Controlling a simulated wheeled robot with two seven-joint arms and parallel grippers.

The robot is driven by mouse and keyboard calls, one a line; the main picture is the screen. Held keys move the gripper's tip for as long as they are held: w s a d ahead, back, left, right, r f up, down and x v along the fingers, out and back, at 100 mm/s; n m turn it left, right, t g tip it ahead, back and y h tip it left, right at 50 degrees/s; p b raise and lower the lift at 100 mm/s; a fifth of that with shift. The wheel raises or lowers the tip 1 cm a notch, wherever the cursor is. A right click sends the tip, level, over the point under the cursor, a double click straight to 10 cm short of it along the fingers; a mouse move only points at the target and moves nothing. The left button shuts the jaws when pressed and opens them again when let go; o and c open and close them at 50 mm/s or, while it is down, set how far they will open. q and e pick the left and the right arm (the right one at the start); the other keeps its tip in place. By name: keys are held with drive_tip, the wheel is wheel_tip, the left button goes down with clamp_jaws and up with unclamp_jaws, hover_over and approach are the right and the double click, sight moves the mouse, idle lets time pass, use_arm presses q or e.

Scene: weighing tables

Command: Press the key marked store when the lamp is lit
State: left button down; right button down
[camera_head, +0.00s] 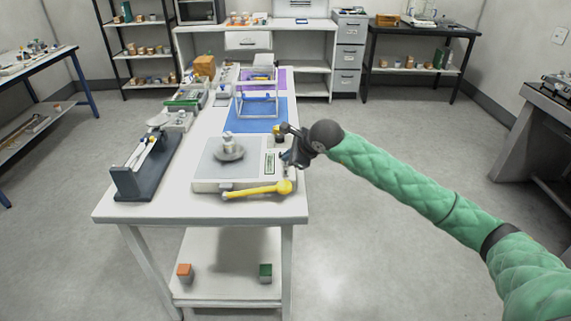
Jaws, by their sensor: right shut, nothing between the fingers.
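A white bench scale (207,182) stands on the near end of the white table. A grey metal weight (229,150) sits on its plate. A small light panel (270,163) with dark marks lies on the scale's right side. The key marked store and the lamp cannot be made out; the markings are too small and my gripper covers part of that side. My right gripper (287,158) is shut and empty at the scale's right edge, beside the panel. Whether it touches anything cannot be told. My left gripper is not in view.
A yellow tool (252,190) lies along the scale's front edge. A dark stand with a slanted rod (138,180) is to the left. A wire frame (258,105) stands behind on a blue mat (270,122). The floor right of the table is clear.

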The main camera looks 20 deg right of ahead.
drive_tip(key=shift+r, duration=0.35)
drive_tip(key=shift+r+p, duration=0.4)
drive_tip(key=shift+r, duration=2.1)
